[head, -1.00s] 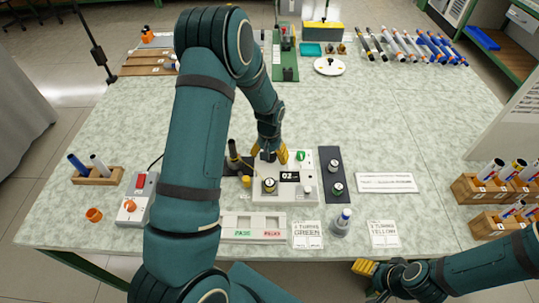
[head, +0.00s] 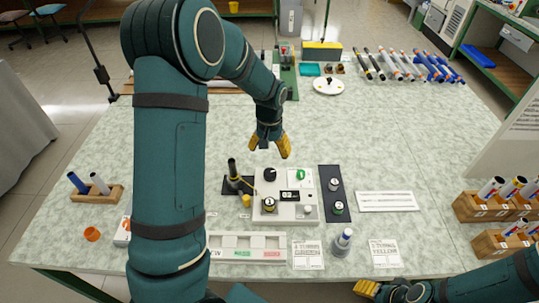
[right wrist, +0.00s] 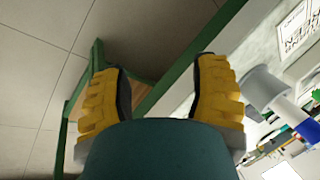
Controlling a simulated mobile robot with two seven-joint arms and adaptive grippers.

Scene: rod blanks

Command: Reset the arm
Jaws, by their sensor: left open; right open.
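My left gripper (head: 268,143) hangs in the air above the far side of a white test fixture (head: 287,213). Its yellow fingers are apart and nothing is between them. The left arm reaches in across the left part of the table and hides some of it.
A blank holder (head: 97,194) stands at left, with an orange ring (head: 92,234) in front. Wooden racks (head: 478,208) with rods stand at right. A sorting tray (head: 247,254) and a grey stand (head: 342,244) are near the front edge. The table middle beyond the fixture is clear.

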